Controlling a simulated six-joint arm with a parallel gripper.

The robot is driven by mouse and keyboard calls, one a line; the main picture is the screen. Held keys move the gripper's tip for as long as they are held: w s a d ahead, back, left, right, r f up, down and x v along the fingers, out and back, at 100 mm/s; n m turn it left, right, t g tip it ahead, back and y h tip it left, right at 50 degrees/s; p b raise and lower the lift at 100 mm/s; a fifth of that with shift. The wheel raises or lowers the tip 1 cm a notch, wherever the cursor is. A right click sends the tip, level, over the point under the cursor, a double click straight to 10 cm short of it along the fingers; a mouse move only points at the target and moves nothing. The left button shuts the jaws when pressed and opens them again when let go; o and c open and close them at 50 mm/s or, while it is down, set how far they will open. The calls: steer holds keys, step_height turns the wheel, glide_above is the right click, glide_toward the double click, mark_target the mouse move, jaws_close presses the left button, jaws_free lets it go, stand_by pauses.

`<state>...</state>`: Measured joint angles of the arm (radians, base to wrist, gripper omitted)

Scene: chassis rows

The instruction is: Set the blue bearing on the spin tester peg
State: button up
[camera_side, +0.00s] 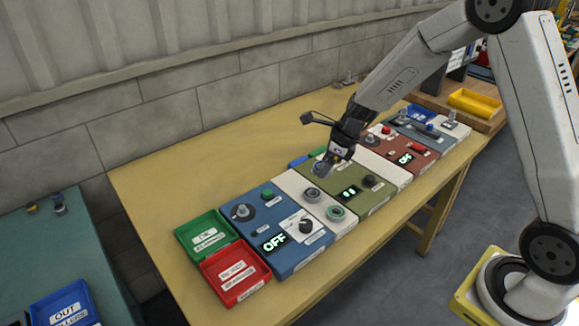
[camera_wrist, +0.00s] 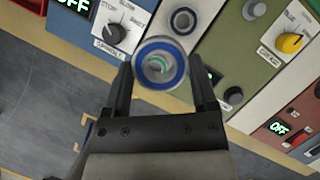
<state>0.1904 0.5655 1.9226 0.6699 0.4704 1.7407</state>
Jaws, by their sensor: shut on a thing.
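My gripper (camera_side: 327,162) is shut on the blue bearing, a metal ring with a blue band, which shows between the fingertips in the wrist view (camera_wrist: 160,50). In the side view the bearing (camera_side: 321,169) hangs above the cream and green panels, apart from them. The blue chassis (camera_side: 262,197) at the front left looks like the spin tester. It carries a round grey mount with a short peg (camera_side: 242,211), bare in the side view. Its OFF display (camera_side: 273,242) and dark dial (camera_side: 305,226) also show; the dial is at upper left in the wrist view (camera_wrist: 110,35).
A cream panel (camera_side: 296,183) right of the blue chassis holds a grey ring (camera_side: 312,194) and a green ring (camera_side: 336,213). A green tray (camera_side: 206,238) and a red tray (camera_side: 236,276) stand at the left. Green and red-brown chassis lie further right.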

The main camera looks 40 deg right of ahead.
steer(key=w+a+f+n, duration=0.2)
steer(key=w+a, duration=0.5)
steer(key=n+g+y, duration=0.1)
steer(key=n, duration=0.1)
glide_above(243, 206)
steer(key=shift+s+d+f, duration=0.1)
steer(key=shift+s+f, duration=0.1)
steer(key=shift+f, duration=0.85)
steer(key=shift+f, duration=0.2)
steer(key=shift+f, duration=3.8)
steer(key=o, duration=1.3)
steer(key=shift+c, duration=0.2)
